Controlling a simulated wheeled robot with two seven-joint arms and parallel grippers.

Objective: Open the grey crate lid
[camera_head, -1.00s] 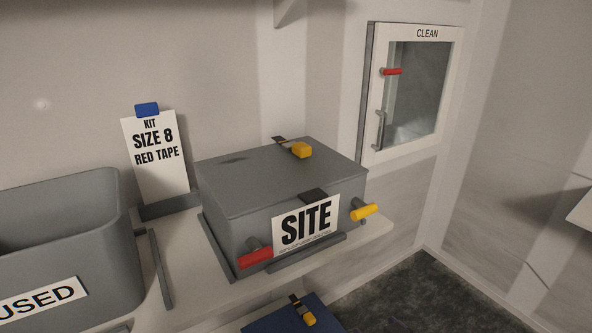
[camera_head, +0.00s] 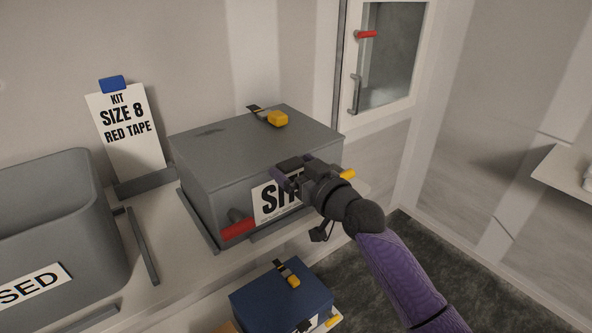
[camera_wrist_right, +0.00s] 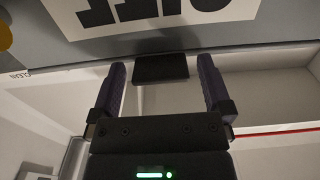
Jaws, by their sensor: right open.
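The grey crate (camera_head: 215,185) stands on the bench with its flat grey lid (camera_head: 235,145) shut. A dark tab (camera_wrist_right: 160,68) sticks out at the lid's front edge, above the white SITE label (camera_head: 265,201). My right gripper (camera_head: 290,173) is at the crate's front, covering part of the label and tab. In the right wrist view its two purple fingers (camera_wrist_right: 162,80) are open, one on each side of the tab, with gaps showing. The crate has a red handle (camera_head: 238,229) and a yellow handle (camera_head: 348,174), partly hidden. My left gripper is out of view.
A yellow-ended catch (camera_head: 277,118) lies on the lid's back part. A grey USED bin (camera_head: 60,215) stands left, a kit card (camera_head: 130,140) behind. A blue crate (camera_head: 265,305) is below. A CLEAN cabinet (camera_head: 425,60) hangs at the back right.

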